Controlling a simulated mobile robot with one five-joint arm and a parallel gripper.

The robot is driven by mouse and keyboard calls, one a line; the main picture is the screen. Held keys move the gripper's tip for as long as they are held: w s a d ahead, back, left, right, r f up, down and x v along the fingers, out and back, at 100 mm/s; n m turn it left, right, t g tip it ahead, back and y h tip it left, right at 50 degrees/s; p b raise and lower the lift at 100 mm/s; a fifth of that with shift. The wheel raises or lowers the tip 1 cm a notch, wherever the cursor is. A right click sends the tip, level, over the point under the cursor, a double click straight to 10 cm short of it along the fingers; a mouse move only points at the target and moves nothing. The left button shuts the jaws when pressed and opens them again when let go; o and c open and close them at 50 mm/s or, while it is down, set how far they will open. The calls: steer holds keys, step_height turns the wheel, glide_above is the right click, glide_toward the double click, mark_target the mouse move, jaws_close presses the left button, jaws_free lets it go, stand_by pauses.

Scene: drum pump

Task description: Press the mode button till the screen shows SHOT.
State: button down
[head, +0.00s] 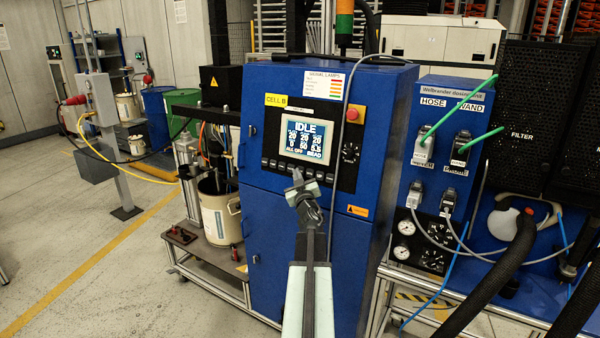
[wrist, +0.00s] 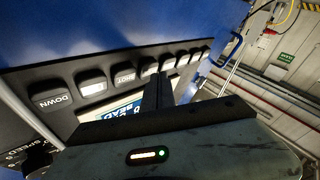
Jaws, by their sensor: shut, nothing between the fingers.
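The screen (head: 306,140) on the blue cabinet reads IDLE at the top, with rows of numbers below, ALL OFF at bottom left and BEAD at bottom right. A row of dark buttons (head: 275,163) runs under it, partly hidden by my gripper (head: 299,178). In the wrist view, one button reads DOWN (wrist: 53,100) and another reads SHOT (wrist: 124,77); I cannot make out a mode label. My gripper (wrist: 160,92) is shut and empty, its tips close to the button row beyond SHOT. I cannot tell if they touch a button.
A red button (head: 352,114) and a dark knob (head: 350,152) sit right of the screen. Hose and wand connectors (head: 424,150) and thick black hoses (head: 500,270) are farther right. A bucket (head: 220,215) stands on the left. The floor at the left is open.

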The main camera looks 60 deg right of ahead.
steer(key=shift+d, duration=0.4)
stand_by(0.4)
steer(key=shift+a, duration=0.85)
steer(key=a, duration=0.2)
steer(key=a+r+p, duration=0.1)
steer(key=a, duration=0.2)
stand_by(0.4)
stand_by(0.5)
